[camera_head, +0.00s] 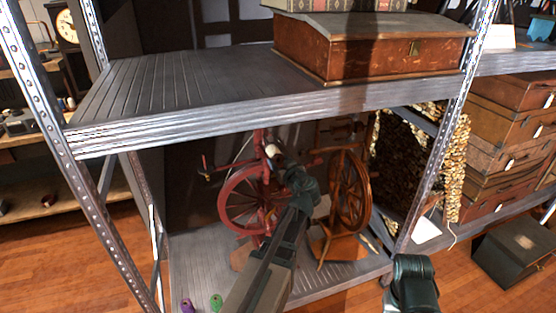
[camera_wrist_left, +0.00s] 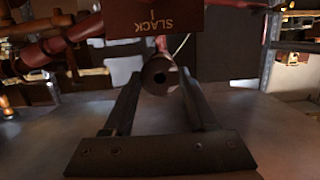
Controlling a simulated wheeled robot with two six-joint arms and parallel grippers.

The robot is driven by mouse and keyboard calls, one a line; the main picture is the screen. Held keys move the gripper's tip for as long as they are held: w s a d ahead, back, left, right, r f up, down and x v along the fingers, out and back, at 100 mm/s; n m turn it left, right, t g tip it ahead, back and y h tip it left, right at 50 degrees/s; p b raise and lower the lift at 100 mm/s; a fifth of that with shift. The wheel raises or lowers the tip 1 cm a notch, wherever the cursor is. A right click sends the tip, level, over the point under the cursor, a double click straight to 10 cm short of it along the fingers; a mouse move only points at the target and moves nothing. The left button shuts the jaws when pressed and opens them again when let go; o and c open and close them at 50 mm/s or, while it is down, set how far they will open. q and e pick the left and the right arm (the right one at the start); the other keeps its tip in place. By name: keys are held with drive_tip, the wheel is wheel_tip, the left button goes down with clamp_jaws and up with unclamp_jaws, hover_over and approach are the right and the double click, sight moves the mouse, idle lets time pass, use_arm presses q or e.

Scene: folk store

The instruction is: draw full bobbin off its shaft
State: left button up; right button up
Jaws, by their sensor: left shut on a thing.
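A red spinning wheel (camera_head: 240,200) stands on the lower shelf, partly behind my left arm. A pale, rounded piece, which looks like the full bobbin (camera_head: 272,150), shows at its upper part, just beyond my left gripper. In the left wrist view, my left gripper (camera_wrist_left: 160,84) has its fingers on either side of a dark round end with a hole, which looks like the bobbin's end (camera_wrist_left: 158,72). The shaft is hidden there. A brown tag marked SLACK (camera_wrist_left: 155,18) hangs above, upside down. My right gripper is not in view; only a dark part of my right arm shows.
The upper shelf (camera_head: 180,90) runs above my left arm and bears a wooden box (camera_head: 370,48). A second, brown spinning wheel (camera_head: 350,195) stands close on the right. Metal posts frame the shelf opening. Small purple (camera_head: 187,305) and green (camera_head: 216,301) objects lie at the lower left.

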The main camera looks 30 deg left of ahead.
use_arm(q)
drive_tip(key=shift+f+v, duration=0.25)
drive_tip(key=shift+v, duration=1)
drive_tip(key=shift+f+v, duration=0.2)
drive_tip(key=shift+v, duration=1.05)
